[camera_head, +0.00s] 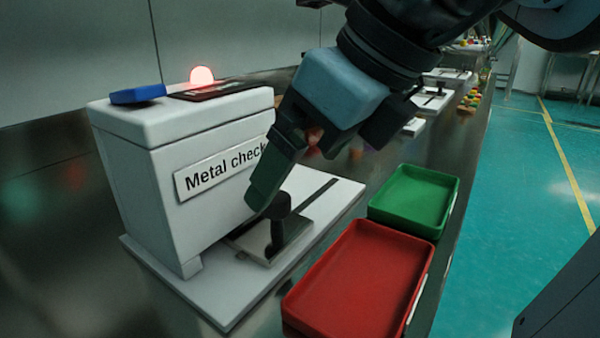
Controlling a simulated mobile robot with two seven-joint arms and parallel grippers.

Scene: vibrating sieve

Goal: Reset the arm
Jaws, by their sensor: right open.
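My right gripper (308,165) comes in from the top right and points down and left. It is open, with no object seen held between its fingers. One long finger hangs in front of the right edge of the white metal checker (150,165) and hides the end of its "Metal check" label. A black upright handle (281,222) on a small sliding plate stands just below that finger; I cannot tell whether they touch. My left gripper is not in view.
A red light (201,76) glows on the checker, beside a blue block (137,94). An empty red tray (357,280) and an empty green tray (414,200) lie right of the checker's white base (225,300). More stations line the bench behind. The floor at right is clear.

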